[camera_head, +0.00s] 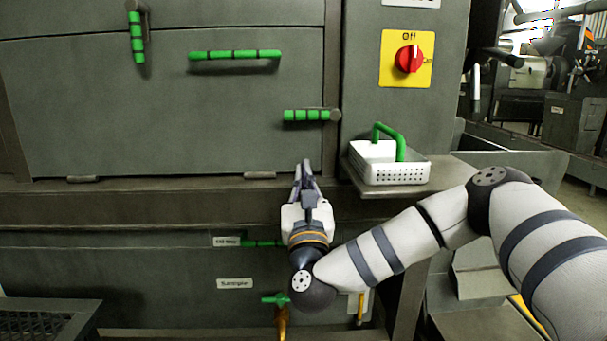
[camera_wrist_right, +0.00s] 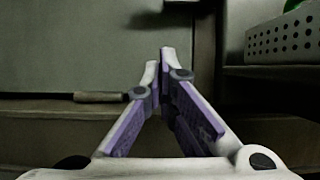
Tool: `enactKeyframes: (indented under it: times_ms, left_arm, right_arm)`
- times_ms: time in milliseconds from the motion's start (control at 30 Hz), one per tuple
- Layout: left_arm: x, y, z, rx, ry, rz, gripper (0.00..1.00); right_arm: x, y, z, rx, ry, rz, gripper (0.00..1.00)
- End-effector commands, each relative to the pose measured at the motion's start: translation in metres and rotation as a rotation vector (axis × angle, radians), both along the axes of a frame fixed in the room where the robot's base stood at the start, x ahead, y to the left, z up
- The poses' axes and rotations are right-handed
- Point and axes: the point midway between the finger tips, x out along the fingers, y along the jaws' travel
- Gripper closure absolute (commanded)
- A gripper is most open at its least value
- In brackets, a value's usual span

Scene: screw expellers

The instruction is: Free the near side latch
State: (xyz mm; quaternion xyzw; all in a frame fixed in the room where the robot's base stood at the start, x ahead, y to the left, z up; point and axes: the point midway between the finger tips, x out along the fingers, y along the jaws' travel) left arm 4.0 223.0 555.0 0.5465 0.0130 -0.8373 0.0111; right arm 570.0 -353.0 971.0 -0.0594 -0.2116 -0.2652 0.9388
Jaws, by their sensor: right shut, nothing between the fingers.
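A green-handled latch (camera_head: 308,115) lies horizontal at the right edge of the grey door panel, its dark pivot at its right end. A second green latch (camera_head: 136,36) hangs vertical at the panel's upper left. I cannot tell which one is called the near side latch. My right gripper (camera_head: 304,168) is below the right latch, pointing up towards the panel, apart from the latch. It is shut and empty; the wrist view shows its fingertips (camera_wrist_right: 159,58) close together before the panel. My left gripper is not in view.
A green bar handle (camera_head: 235,55) is on the panel. A white perforated basket (camera_head: 390,164) with a green handle stands on a ledge right of my gripper; its corner shows in the wrist view (camera_wrist_right: 285,42). A red rotary switch (camera_head: 408,59) is above it. Small green valve handles are below.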

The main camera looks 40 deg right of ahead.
Motion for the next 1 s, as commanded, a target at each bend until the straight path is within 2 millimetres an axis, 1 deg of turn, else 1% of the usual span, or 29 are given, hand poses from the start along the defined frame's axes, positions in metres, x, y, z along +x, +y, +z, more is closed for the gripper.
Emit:
enactKeyframes:
  times_ms: [33, 267, 300, 333, 400, 500, 1000]
  left_arm:
    - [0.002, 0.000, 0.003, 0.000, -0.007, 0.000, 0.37]
    - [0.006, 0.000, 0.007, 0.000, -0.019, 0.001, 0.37]
    - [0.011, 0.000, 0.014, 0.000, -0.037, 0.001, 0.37]
    - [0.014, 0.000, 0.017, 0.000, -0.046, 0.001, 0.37]
    - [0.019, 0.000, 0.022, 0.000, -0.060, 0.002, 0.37]
    - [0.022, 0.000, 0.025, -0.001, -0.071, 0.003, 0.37]
    - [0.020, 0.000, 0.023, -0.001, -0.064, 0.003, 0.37]
  right_arm:
    - [0.007, -0.006, 0.009, -0.002, -0.006, -0.004, 1.00]
    - [0.046, -0.029, 0.028, 0.000, -0.002, -0.002, 1.00]
    - [0.042, -0.026, 0.042, 0.001, -0.008, 0.001, 1.00]
    - [0.040, -0.025, 0.048, 0.001, -0.009, 0.002, 1.00]
    - [0.038, -0.024, 0.058, 0.001, -0.009, 0.002, 1.00]
    - [0.037, -0.023, 0.064, 0.001, -0.005, 0.000, 1.00]
    - [0.039, -0.022, 0.061, 0.005, 0.000, 0.001, 1.00]
